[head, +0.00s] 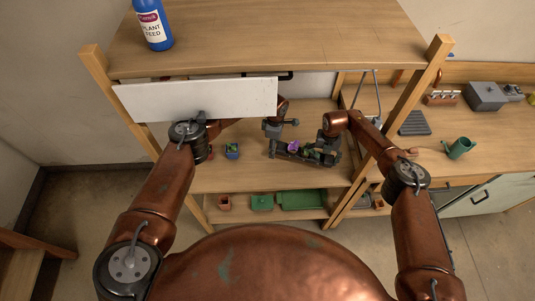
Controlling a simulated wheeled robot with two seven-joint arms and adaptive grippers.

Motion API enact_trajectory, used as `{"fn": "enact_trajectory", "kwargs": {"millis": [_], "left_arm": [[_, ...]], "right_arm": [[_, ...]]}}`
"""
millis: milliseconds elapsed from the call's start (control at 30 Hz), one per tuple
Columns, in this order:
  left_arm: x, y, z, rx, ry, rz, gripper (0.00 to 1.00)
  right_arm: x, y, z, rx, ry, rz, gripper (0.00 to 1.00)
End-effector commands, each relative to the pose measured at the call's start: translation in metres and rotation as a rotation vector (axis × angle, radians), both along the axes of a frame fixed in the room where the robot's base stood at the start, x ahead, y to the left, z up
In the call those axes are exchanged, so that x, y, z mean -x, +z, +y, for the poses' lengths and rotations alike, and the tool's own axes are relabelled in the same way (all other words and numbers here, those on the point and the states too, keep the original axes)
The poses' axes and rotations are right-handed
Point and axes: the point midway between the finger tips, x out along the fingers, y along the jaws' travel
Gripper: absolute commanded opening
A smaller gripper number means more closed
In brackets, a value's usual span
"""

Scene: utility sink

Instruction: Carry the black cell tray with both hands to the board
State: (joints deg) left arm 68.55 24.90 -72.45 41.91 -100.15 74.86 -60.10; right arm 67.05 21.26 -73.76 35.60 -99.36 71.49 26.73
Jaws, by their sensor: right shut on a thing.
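The black cell tray (305,158) is over the middle wooden shelf, with small plants in it, one purple and some green. My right gripper (327,147) comes from above and is shut on the tray at its right part. My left gripper (273,130) is just above and behind the tray's left end; its fingers are small and dark, and I cannot tell whether they touch the tray or are open. I cannot tell whether the tray rests on the shelf or is slightly raised. The wooden shelf board (240,178) lies beneath it.
A white panel (200,97) hides part of my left arm. A small blue pot with a plant (232,151) stands left of the tray. A blue plant feed bottle (152,25) is on the top shelf. Green trays (302,199) sit below. A green watering can (461,148) stands right.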

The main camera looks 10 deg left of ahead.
Motion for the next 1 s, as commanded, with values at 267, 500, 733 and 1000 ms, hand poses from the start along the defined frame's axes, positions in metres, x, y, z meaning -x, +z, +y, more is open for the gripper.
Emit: {"fn": "enact_trajectory", "kwargs": {"millis": [267,500,733,1000], "left_arm": [[0.002,0.002,-0.011,0.016,-0.011,0.0,0.52],[0.001,0.001,-0.007,0.011,-0.007,0.0,0.52],[0.001,0.0,-0.004,0.006,-0.003,0.0,0.52],[0.0,0.0,-0.002,0.004,-0.002,0.0,0.52]], "right_arm": [[-0.001,0.056,0.011,-0.017,0.01,-0.004,0.67],[0.0,0.071,0.007,-0.012,0.008,-0.001,0.67],[-0.001,0.071,0.005,-0.008,0.005,0.0,0.67],[-0.001,0.07,0.003,-0.005,0.003,0.0,0.67]]}}
